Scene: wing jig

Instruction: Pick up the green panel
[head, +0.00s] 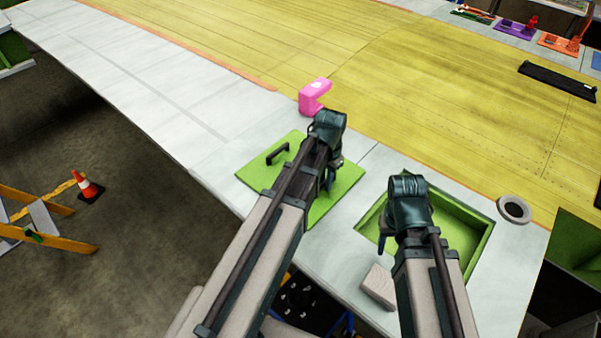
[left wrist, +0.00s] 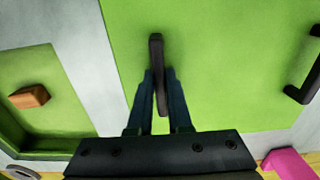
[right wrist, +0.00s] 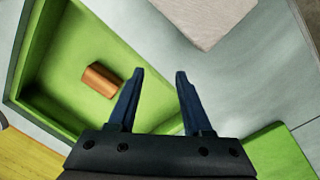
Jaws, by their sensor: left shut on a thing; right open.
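The green panel (head: 258,178) lies flat on the pale work surface, left of a green-walled recess (head: 480,246). It has two black handles. My left gripper (head: 329,182) is over the panel's right part. In the left wrist view its fingers (left wrist: 160,88) are shut on the near black handle (left wrist: 156,50); the other handle (left wrist: 303,80) is free. I cannot tell whether the panel touches the surface all round. My right gripper (head: 384,243) is open and empty above the recess edge; its spread fingers show in the right wrist view (right wrist: 158,78).
An orange-brown block (right wrist: 99,80) lies in the recess. A pale block (head: 379,287) sits on the surface in front of it. A grey ring (head: 514,208) lies right of the recess. The yellow wing skin (head: 420,90) spans behind.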

